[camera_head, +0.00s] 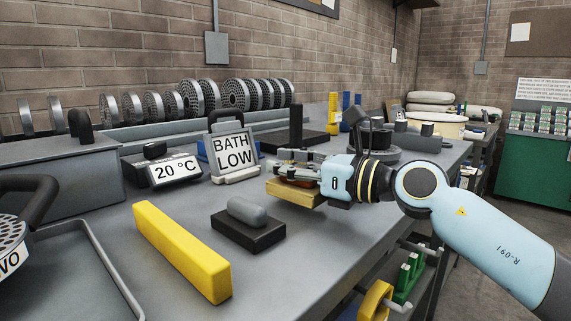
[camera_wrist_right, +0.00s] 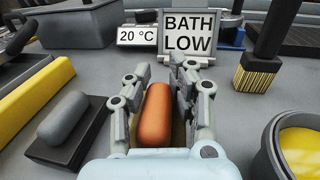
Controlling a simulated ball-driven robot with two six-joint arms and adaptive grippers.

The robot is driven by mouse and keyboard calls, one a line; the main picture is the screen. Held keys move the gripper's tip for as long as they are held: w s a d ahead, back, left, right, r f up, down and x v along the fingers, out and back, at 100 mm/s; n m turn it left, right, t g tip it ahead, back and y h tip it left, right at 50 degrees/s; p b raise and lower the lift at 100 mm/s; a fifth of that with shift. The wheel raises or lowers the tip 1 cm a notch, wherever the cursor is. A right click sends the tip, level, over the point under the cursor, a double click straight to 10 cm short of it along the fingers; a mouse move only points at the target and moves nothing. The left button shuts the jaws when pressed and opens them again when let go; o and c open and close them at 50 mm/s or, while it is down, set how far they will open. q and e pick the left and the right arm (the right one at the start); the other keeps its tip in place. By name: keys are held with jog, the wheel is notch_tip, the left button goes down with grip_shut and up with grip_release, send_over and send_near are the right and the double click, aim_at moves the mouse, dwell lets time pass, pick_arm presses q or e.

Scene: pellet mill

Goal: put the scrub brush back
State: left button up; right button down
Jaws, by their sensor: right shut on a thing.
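My right gripper (camera_head: 284,170) is shut on the scrub brush, which has a rounded orange-brown handle and a tan block-shaped underside (camera_head: 296,194). In the right wrist view the handle (camera_wrist_right: 156,115) lies between the two fingers of the gripper (camera_wrist_right: 157,85). The fingers cover much of the brush in the head view. It is over the grey bench, right of a black block with a grey rounded top (camera_head: 247,212); I cannot tell whether it touches the bench. My left gripper is not in view.
A yellow bar (camera_head: 182,250) lies at the left. Behind stand a "BATH LOW" sign (camera_head: 233,152) and a "20 °C" display (camera_head: 175,171). A black-handled, yellow-bristled brush (camera_wrist_right: 258,70) and a round yellow-filled container (camera_wrist_right: 300,150) stand to the right. Bare bench lies in front.

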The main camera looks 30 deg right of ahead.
jog(key=shift+f, duration=0.25)
dwell(0.3)
jog(key=shift+f+b, duration=0.55)
jog(key=shift+f, duration=0.1)
jog(key=shift+f, duration=0.1)
dwell(0.4)
grip_release()
dwell(0.6)
